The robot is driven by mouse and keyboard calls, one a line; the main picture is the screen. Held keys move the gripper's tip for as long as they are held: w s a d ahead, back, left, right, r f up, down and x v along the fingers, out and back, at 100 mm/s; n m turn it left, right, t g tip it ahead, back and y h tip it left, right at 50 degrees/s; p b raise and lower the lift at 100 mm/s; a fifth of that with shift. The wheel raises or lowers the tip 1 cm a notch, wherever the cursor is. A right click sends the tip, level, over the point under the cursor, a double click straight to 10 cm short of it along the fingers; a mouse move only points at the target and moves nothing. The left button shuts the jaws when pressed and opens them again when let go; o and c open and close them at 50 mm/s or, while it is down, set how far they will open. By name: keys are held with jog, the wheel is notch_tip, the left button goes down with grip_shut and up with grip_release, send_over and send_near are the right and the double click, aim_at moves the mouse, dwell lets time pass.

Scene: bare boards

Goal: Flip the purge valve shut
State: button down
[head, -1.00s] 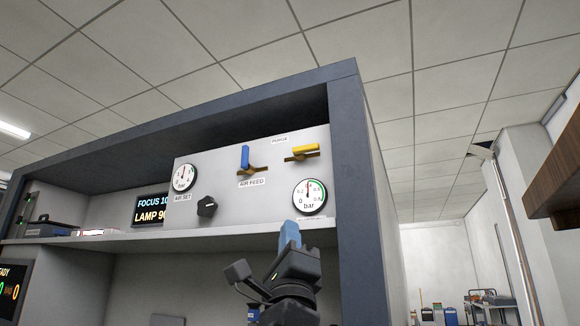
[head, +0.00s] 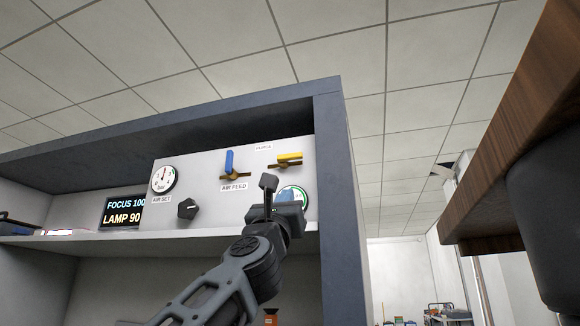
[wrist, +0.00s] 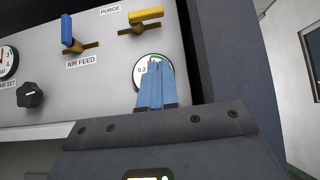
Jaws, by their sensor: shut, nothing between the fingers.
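The purge valve (head: 289,160) has a yellow lever on a brass body, under a PURGE label at the upper right of the pale panel. Its lever lies about level, along the brass pipe; it also shows in the wrist view (wrist: 146,15). My gripper (head: 286,196) is below the valve, in front of the right-hand gauge. In the wrist view its blue fingers (wrist: 155,82) are together and empty, overlapping the gauge face and apart from the lever.
The air feed valve (head: 230,163) with an upright blue lever is left of the purge valve. A black knob (head: 188,208) and a gauge (head: 163,180) are farther left. The cabinet's dark side post (head: 335,200) stands close right of the panel. A wooden shelf (head: 510,130) overhangs at right.

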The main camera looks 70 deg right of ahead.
jog(key=p, duration=0.5)
send_near(299, 158)
jog(key=d+f+x, duration=0.1)
jog(key=x, duration=0.4)
jog(key=shift+w+d+r+g, duration=0.15)
jog(key=shift+w+r+g, duration=0.15)
jog(key=shift+r, duration=0.45)
jog(key=shift+s+r, duration=0.1)
jog(key=shift+s+r+b, duration=0.15)
jog(key=shift+r+b, duration=0.05)
jog(key=shift+b, duration=0.1)
jog(key=shift+f, duration=0.1)
